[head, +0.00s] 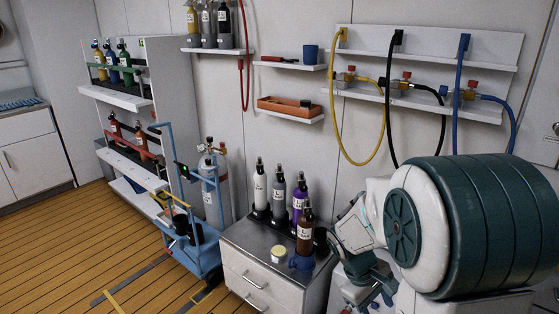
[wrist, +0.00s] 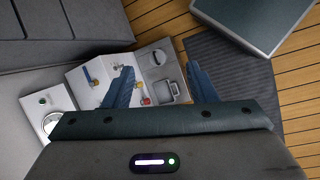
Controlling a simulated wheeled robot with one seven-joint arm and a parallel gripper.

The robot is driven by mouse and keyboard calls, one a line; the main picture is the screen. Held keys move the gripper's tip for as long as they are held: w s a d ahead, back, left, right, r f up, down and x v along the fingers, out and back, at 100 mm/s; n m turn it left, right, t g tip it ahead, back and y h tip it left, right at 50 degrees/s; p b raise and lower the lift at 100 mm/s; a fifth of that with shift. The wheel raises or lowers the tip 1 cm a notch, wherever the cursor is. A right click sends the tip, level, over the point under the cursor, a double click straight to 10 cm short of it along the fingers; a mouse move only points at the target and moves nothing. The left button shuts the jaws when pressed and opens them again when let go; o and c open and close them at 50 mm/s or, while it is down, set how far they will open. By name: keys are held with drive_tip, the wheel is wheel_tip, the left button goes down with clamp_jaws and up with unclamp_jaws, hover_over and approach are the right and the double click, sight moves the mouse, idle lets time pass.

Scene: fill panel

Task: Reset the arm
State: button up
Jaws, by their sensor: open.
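My gripper (wrist: 161,82) is open in the wrist view, its two blue fingers apart with nothing between them. In the head view my arm comes in at the lower right, and my gripper (head: 378,290) hangs low beside the right end of the steel-topped cabinet (head: 240,238). Its fingertips are hard to make out there.
Yellow hose (head: 381,130) hangs on the wall. Wooden floor (head: 70,240) is open at left.

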drive_tip(key=s+a+r+m+t+y+p, duration=0.1)
drive_tip(key=s+a+r+m+p, duration=0.1)
drive_tip(key=r, duration=0.4)
drive_tip(key=s+a+r+m+t+y+p, duration=0.2)
drive_tip(key=s+r+p, duration=0.1)
drive_tip(key=r, duration=0.3)
drive_tip(key=s+a+r+m+t+y+p, duration=0.1)
drive_tip(key=s+a+r+m+p, duration=0.1)
drive_tip(key=r, duration=0.5)
drive_tip(key=s+m, duration=0.1)
drive_tip(key=s, duration=0.1)
drive_tip(key=shift+s+a+y+p, duration=0.3)
drive_tip(key=shift+s+a+y, duration=0.05)
drive_tip(key=shift+a+y, duration=0.05)
